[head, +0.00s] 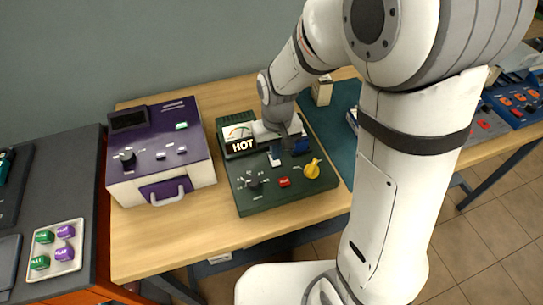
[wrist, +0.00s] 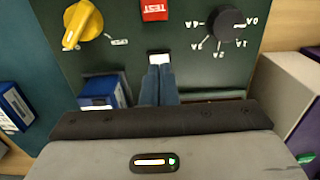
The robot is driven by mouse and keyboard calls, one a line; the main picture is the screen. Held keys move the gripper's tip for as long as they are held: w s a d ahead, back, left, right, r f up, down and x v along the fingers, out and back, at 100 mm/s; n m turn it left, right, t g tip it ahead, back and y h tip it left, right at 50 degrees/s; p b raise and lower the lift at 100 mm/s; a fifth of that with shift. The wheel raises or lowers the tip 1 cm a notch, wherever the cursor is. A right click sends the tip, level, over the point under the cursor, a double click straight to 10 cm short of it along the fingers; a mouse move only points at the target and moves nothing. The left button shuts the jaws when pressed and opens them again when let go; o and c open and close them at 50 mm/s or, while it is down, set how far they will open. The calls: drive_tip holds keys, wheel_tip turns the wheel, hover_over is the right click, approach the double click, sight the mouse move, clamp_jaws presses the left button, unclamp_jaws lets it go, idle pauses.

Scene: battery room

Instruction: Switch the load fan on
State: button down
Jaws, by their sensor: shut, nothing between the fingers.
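A dark green tester panel (head: 262,206) sits on the wooden table. It carries a yellow knob (head: 312,169), a red TEST button (head: 284,182), a black dial (head: 253,182) and a meter with a lit HOT sign (head: 241,146). A small white switch (head: 275,161) is on its upper middle; it also shows in the wrist view (wrist: 159,58). No part is readable as a load fan. My gripper (wrist: 159,68) is shut and empty, with its fingertips right at the white switch; whether they touch is unclear. The fingers partly hide the switch.
A blue battery (wrist: 101,92) sits in a slot beside my fingers. A purple-topped device (head: 166,146) stands left of the panel. A tray (head: 72,272) with green and purple blocks is further left. A teal mat (head: 333,117) lies to the right.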

sight(277, 164)
wheel_tip(277, 164, up, 5)
drive_tip(key=p, duration=0.3)
drive_tip(key=shift+f, duration=0.2)
idle(0.3)
drive_tip(key=s+d+r+m+t, duration=0.3)
drive_tip(key=s+d+r, duration=0.8)
drive_tip(key=s+r, duration=0.1)
drive_tip(key=shift+s+d+r, duration=0.15)
drive_tip(key=shift+s+r, duration=0.05)
drive_tip(key=shift+r, duration=0.25)
